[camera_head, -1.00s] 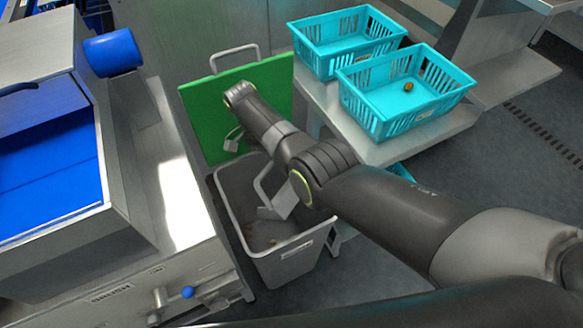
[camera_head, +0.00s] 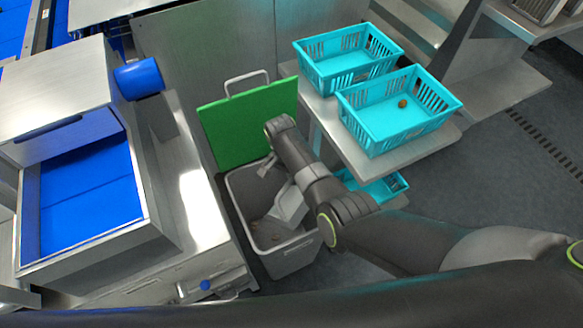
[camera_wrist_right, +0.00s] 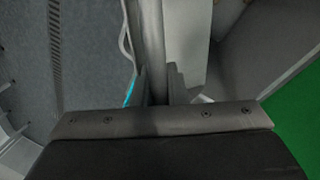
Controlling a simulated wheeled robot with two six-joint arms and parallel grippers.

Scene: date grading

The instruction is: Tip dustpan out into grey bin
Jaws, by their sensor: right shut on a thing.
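The grey bin (camera_head: 290,263) stands open on the floor, with some small brown bits visible in its bottom. The light grey dustpan (camera_head: 289,206) is tilted inside the bin's mouth, partly hidden behind my right arm. My right gripper (camera_wrist_right: 160,88) is shut on the dustpan's pale handle (camera_wrist_right: 153,40) in the right wrist view. In the head view, my right wrist hangs over the bin's back right side and its fingertips are hard to make out. I cannot tell whether anything lies in the pan. My left gripper is not in view.
A green board with a handle (camera_head: 248,125) stands right behind the bin. A steel machine with a blue chute (camera_head: 90,190) is close on the left. Turquoise baskets (camera_head: 398,120) sit on a steel shelf (camera_head: 372,165) at the right, one holding a brown date (camera_head: 403,104).

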